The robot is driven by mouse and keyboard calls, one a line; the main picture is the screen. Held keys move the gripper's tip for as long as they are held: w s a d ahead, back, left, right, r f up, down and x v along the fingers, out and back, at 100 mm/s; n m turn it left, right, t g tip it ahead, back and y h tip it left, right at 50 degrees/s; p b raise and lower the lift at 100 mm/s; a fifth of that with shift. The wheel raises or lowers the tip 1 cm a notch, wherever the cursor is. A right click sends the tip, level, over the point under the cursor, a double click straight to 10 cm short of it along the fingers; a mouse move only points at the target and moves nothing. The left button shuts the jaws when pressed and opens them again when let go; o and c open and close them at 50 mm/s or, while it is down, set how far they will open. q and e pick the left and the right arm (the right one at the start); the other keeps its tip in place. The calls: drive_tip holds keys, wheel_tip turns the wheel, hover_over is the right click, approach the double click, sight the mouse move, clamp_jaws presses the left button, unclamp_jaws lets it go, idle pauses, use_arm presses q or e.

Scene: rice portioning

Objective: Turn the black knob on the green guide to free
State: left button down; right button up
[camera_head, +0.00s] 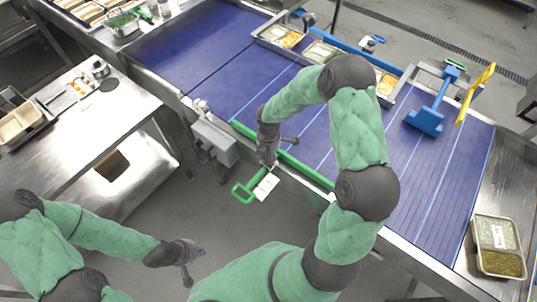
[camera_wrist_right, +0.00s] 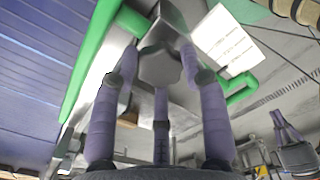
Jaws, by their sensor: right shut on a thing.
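The green guide (camera_head: 305,170) runs along the near edge of the blue conveyor; its green bar (camera_wrist_right: 92,55) also shows in the right wrist view. My right gripper (camera_head: 267,160) is at the guide's near side, pointing down. In the right wrist view my right gripper (camera_wrist_right: 160,68) has its fingers closed around a grey, flat-faced knob (camera_wrist_right: 160,66) beside the green bar. The knob is hidden in the head view, and no position marking is readable. A green loop handle (camera_head: 240,194) with a white plate juts out beside it. My left gripper (camera_head: 194,263) hangs empty over the floor, fingers spread.
The conveyor (camera_head: 205,45) carries several food trays (camera_head: 320,52) along its far side. A blue pusher (camera_head: 425,120) stands on the belt at the right. A steel table (camera_head: 75,125) stands at the left. A two-part tray (camera_head: 497,262) sits at bottom right.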

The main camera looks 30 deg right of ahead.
sight(269, 157)
drive_tip(key=o, duration=1.1)
drive_tip(key=shift+s+d+f, duration=0.1)
drive_tip(key=shift+o, duration=0.2)
drive_tip(key=shift+r, duration=0.3)
wheel_tip(269, 157, up, 12)
drive_tip(key=shift+f, duration=0.25)
